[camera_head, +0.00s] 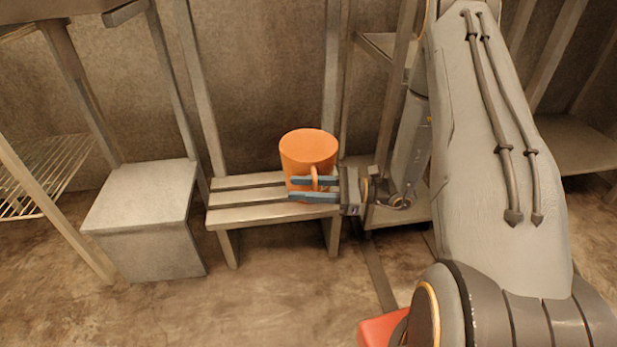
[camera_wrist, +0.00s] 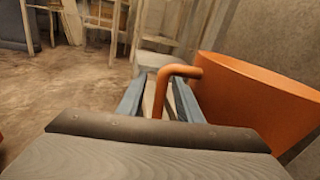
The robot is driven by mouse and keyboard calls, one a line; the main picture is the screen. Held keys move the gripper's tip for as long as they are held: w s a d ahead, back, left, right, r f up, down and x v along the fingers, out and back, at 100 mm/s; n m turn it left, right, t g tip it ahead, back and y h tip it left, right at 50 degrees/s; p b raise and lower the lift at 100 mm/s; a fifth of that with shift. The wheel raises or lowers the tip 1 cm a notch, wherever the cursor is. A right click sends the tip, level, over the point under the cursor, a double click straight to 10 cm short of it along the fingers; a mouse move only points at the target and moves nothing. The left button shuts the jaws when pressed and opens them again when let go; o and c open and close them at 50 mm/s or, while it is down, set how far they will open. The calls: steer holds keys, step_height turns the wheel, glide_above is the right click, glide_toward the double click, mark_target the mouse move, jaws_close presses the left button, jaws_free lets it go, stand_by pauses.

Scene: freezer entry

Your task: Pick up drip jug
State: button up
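The drip jug (camera_head: 308,150) is a large orange vessel with a handle, upright on a slatted bench (camera_head: 230,198). Its handle (camera_head: 314,172) faces the camera. My gripper (camera_head: 296,189) reaches in from the right, low at the jug's near side. Its two blue fingers are apart, one on each side of the handle. In the wrist view the jug (camera_wrist: 262,98) fills the right side, and its handle (camera_wrist: 182,71) comes down between the open fingers (camera_wrist: 158,92). A gap shows beside the handle; contact with the fingers is not clear.
A grey block-like stand (camera_head: 145,205) is left of the bench, with a wire rack (camera_head: 45,170) farther left. Metal uprights and a wall stand behind. A shelf unit (camera_head: 400,205) is right of the bench.

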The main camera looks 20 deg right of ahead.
steer(key=shift+w+a, duration=0.1)
steer(key=shift+a, duration=0.2)
jaws_close()
